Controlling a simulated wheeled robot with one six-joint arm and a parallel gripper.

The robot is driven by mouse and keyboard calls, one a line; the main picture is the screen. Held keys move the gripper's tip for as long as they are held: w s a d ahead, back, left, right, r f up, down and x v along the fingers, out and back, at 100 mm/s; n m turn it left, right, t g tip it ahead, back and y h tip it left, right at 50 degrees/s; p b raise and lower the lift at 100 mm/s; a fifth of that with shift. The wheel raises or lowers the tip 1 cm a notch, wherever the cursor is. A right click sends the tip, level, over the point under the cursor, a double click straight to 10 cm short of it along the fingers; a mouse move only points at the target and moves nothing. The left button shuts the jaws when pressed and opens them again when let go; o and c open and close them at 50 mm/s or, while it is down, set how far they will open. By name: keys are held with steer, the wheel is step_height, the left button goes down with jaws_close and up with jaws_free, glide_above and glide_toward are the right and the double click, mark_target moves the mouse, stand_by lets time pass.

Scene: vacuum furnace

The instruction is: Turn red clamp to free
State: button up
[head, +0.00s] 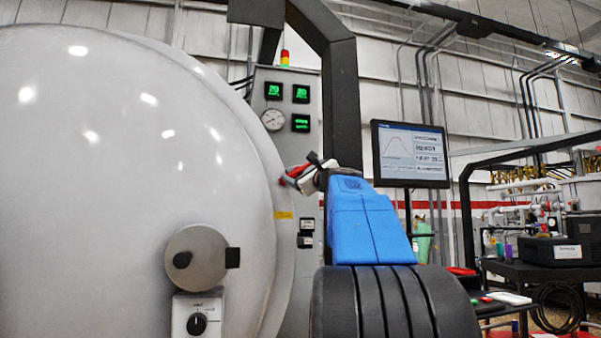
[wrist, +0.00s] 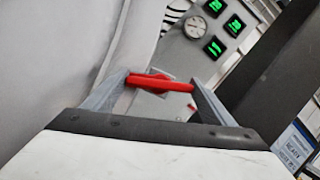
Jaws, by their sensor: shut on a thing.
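The red clamp (wrist: 160,83) shows in the wrist view as a red bar lying across between my two fingers. My gripper (wrist: 160,86) is shut on it, with one grey finger at each end of the bar. A smaller red part and a pale plate show just behind the bar. In the head view my gripper (head: 300,176) is at the right edge of the big furnace door (head: 120,180). There a bit of the red clamp (head: 295,172) shows, and my wrist hides most of the rest.
A grey control cabinet (head: 262,95) with green displays and a round gauge stands just behind the clamp. A dark post (head: 344,110) rises close behind my arm. A monitor (head: 410,154) stands to the right. A round handle plate (head: 196,258) and a knob box (head: 198,318) are on the door.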

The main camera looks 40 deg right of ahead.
steer(key=n+y, duration=0.1)
steer(key=n, duration=0.3)
steer(key=n+g+y, duration=0.1)
steer(key=n+y, duration=0.1)
steer(key=n, duration=0.2)
steer(key=shift+n, duration=0.4)
steer(key=n+g, duration=0.1)
steer(key=n, duration=0.2)
steer(key=shift+r+n+g+y, duration=0.1)
steer(key=shift+n+g+y, duration=0.2)
steer(key=shift+g+y, duration=0.1)
steer(key=shift+n+g, duration=0.7)
steer(key=shift+n, duration=0.9)
steer(key=o, duration=1)
steer(key=shift+o, duration=0.2)
steer(key=shift+s, duration=0.1)
steer(key=v, duration=1.7)
